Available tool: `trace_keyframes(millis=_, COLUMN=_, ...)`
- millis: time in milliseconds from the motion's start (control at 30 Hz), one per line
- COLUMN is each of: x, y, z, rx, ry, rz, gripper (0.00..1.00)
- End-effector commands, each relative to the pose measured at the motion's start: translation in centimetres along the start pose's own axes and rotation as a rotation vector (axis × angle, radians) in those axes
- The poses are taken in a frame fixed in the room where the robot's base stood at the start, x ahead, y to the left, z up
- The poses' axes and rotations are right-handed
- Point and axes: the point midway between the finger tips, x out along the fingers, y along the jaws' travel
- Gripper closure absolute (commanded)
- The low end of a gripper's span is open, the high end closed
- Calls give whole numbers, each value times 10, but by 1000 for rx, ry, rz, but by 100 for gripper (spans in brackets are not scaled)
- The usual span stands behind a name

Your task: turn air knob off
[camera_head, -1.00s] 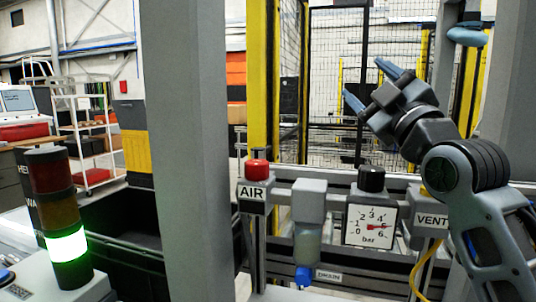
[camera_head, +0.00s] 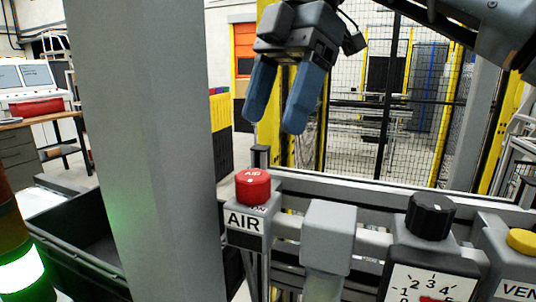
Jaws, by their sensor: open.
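The air knob (camera_head: 253,187) is a red round cap on top of a grey block, above a white label reading AIR (camera_head: 244,221). It stands left of centre, just right of a thick grey post. My gripper (camera_head: 273,127) hangs above the knob with its two blue fingers pointing down. The fingers are apart with nothing between them, and their tips are clear of the knob. Small white marks show on the knob's top and side, too small to read fully.
A grey filter block (camera_head: 328,238), a black knob (camera_head: 430,216) over a pressure gauge (camera_head: 432,284), and a yellow knob (camera_head: 522,241) on the vent block line the rail to the right. The grey post (camera_head: 142,150) rises close on the left. A black bin (camera_head: 85,240) lies behind it.

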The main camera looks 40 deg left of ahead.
Motion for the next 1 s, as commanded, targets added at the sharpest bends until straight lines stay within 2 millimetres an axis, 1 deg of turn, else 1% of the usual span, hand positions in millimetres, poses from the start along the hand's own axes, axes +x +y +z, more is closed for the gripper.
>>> trace_keyframes(millis=167, x=18, y=-2, z=-1, rx=-9, ry=4, rz=-18, gripper=31)
trace_keyframes(millis=300, x=40, y=-2, z=-1, rx=-9, ry=5, rz=-16, gripper=31)
trace_keyframes(millis=500, x=65, y=-3, z=-2, rx=-6, ry=3, rz=-14, gripper=31)
trace_keyframes(millis=700, x=76, y=-3, z=-2, rx=-5, ry=1, rz=-12, gripper=31)
trace_keyframes(millis=933, x=77, y=-3, z=-1, rx=-4, ry=1, rz=-12, gripper=31)
trace_keyframes(millis=967, x=77, y=-3, z=-1, rx=-4, ry=1, rz=-12, gripper=32)
trace_keyframes(millis=1000, x=77, y=-3, z=-1, rx=-4, ry=1, rz=-12, gripper=36)
